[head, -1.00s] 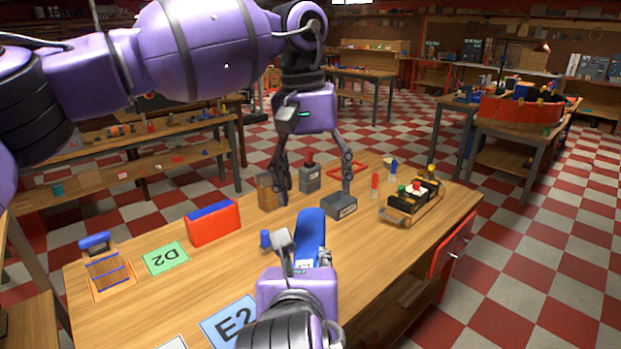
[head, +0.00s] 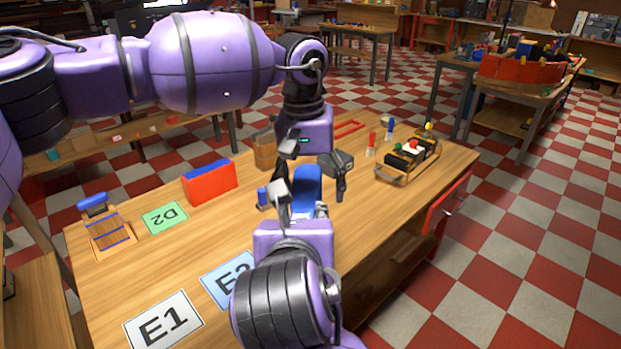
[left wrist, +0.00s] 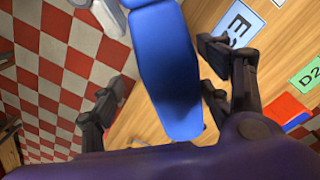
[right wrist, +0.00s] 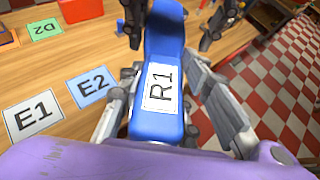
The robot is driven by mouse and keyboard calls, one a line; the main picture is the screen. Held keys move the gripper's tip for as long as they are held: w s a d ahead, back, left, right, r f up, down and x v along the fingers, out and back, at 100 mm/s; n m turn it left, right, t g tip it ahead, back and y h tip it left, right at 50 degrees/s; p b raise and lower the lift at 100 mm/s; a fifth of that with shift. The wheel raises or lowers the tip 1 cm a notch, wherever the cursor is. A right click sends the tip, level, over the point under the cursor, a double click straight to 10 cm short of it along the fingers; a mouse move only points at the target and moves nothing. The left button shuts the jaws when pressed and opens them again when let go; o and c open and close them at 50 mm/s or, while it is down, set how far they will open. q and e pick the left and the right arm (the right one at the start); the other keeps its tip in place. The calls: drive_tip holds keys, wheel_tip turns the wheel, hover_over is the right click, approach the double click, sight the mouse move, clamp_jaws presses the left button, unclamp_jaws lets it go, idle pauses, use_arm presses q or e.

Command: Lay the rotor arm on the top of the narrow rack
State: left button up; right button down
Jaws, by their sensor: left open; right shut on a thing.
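A long blue piece with a white R1 label, which I take as the rotor arm (head: 307,182), is held above the table by my right gripper (right wrist: 160,112). Its fingers close on the sides near the label. My left gripper (left wrist: 160,108) is open, with its fingers on either side of the blue piece's other end and visible gaps to it. In the head view the left gripper partly hides the piece. A small wooden rack (head: 110,238) with blue bars and a blue top stands at the table's left. I cannot tell whether this is the narrow rack.
A red box with a blue top (head: 210,185) and the cards D2 (head: 165,217), E2 (right wrist: 92,86) and E1 (head: 163,322) are on the table. A wooden carrier (head: 408,160) with coloured parts stands right.

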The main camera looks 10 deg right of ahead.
use_arm(q)
drive_tip(key=shift+c, duration=0.3)
use_arm(e)
drive_tip(key=shift+r, duration=0.1)
use_arm(q)
drive_tip(key=shift+s+d, duration=0.1)
drive_tip(key=shift+d, duration=0.05)
drive_tip(key=c, duration=1.4)
use_arm(e)
drive_tip(key=shift+a, duration=0.15)
use_arm(q)
clamp_jaws()
use_arm(e)
drive_tip(key=c, duration=1.2)
unclamp_jaws()
drive_tip(key=shift+o, duration=0.2)
